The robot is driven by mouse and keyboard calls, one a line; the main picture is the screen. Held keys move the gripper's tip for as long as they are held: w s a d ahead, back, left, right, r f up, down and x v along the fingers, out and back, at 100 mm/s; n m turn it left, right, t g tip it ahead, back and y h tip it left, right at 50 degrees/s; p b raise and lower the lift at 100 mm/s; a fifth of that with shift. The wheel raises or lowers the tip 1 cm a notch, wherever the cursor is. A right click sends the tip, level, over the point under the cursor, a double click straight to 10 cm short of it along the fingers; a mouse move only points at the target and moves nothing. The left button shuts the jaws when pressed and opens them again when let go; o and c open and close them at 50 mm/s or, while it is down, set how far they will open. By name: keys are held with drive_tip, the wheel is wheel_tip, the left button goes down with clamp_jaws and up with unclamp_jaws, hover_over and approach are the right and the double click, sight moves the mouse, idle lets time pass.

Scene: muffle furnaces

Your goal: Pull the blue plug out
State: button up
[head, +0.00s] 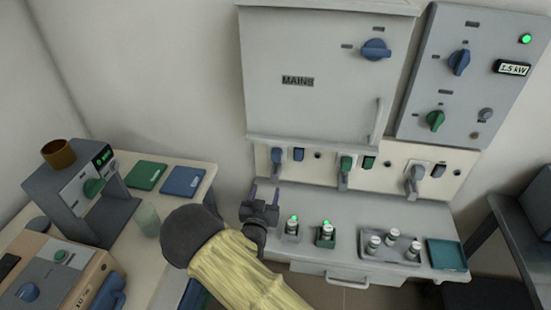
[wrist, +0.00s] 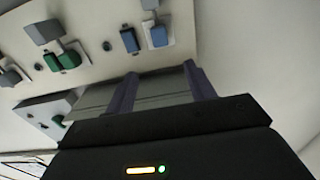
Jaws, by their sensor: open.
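The blue plug (head: 277,158) is in the leftmost socket of the cream socket strip below the MAINS cabinet. In the wrist view the blue plug (wrist: 158,36) shows on its light plate, beyond my fingertips. My gripper (head: 264,193) is open and empty, its two purple fingers apart, below and slightly left of the plug in the head view. In the wrist view the fingers of my gripper (wrist: 160,75) point toward the strip. No contact with the plug shows.
A blue switch (head: 298,154) sits just right of the plug. A green plug (head: 345,164) and a grey plug (head: 415,178) are farther right. Below stand small holders with green-lit tops (head: 292,226) and a grey tray (head: 412,252). A side table (head: 205,178) is at left.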

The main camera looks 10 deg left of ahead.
sight(276, 158)
drive_tip(key=w+p, duration=0.2)
drive_tip(key=w, duration=1.5)
drive_tip(key=shift+w, duration=0.15)
